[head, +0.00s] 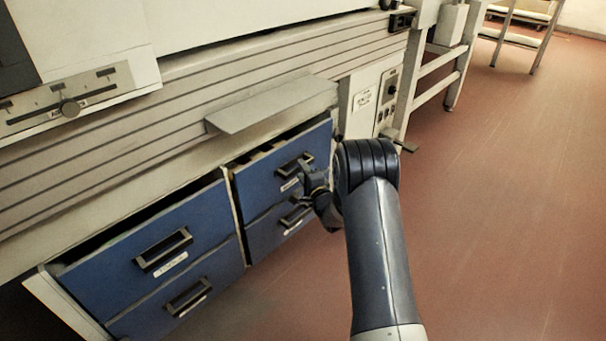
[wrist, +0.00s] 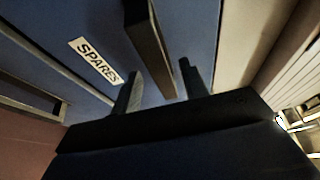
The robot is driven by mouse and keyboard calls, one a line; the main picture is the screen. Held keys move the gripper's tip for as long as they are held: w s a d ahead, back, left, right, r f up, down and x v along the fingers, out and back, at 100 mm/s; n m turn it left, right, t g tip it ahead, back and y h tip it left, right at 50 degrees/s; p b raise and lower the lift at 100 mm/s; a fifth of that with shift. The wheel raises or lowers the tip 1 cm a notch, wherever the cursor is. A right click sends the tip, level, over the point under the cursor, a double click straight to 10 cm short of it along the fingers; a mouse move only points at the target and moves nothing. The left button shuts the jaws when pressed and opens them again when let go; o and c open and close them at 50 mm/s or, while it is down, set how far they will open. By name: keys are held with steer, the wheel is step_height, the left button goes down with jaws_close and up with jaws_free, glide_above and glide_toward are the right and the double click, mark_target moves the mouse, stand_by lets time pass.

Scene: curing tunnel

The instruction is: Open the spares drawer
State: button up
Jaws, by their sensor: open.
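The spares drawer (head: 262,182) is the blue upper right drawer in the head view. It stands out a little, with a narrow gap along its top. Its dark bar handle (head: 294,165) has a white label below it, which reads SPARES in the wrist view (wrist: 95,61). My gripper (head: 312,186) is at the right part of this drawer front, close to the handle. In the wrist view my gripper (wrist: 160,88) is open, and the handle (wrist: 150,45) reaches down between its two fingers. I cannot tell whether either finger touches it.
Another blue drawer (head: 205,226) at upper left also stands slightly out. Lower drawers (head: 215,290) sit beneath. A grey shelf plate (head: 270,104) juts out above the spares drawer. A control panel (head: 388,95) is to the right. The red floor (head: 500,200) at right is clear.

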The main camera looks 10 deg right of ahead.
jaws_close()
stand_by(0.3)
steer(key=shift+s, duration=0.1)
